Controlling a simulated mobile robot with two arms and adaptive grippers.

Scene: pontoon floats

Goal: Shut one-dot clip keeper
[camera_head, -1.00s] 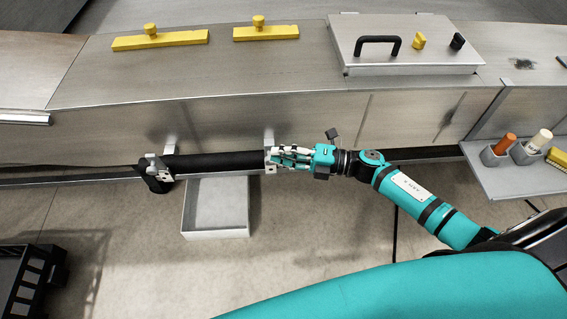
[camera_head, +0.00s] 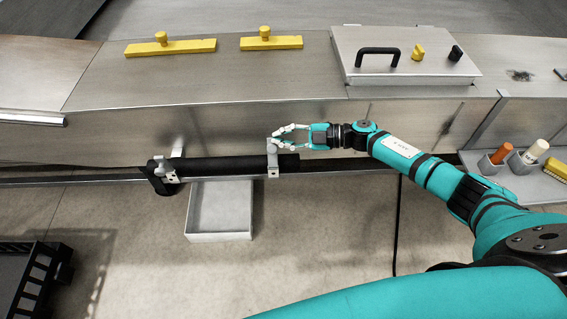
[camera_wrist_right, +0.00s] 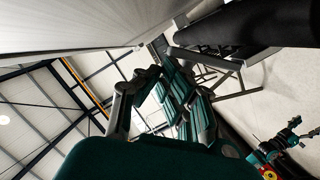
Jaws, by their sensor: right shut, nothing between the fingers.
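A dark tube (camera_head: 228,167) lies along the lower edge of the metal pontoon side. A silver clip (camera_head: 273,162) sits at its right part, with a metal band across the front of the tube. Another silver clip (camera_head: 163,167) is at the tube's left end, with a tab standing up beside it. Dot marks are too small to read on either. My right gripper (camera_head: 281,138) is shut and empty, its fingertips at the top of the right clip; contact cannot be told. In the right wrist view its fingers (camera_wrist_right: 150,85) show near the dark tube (camera_wrist_right: 245,25). My left gripper is not in view.
A pale open tray (camera_head: 219,237) is on the floor below the tube. A grey holder (camera_head: 515,185) with an orange and a white cylinder is at right. A lidded hatch (camera_head: 400,72) and yellow bars (camera_head: 170,48) are on the deck. A black crate (camera_head: 30,280) is lower left.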

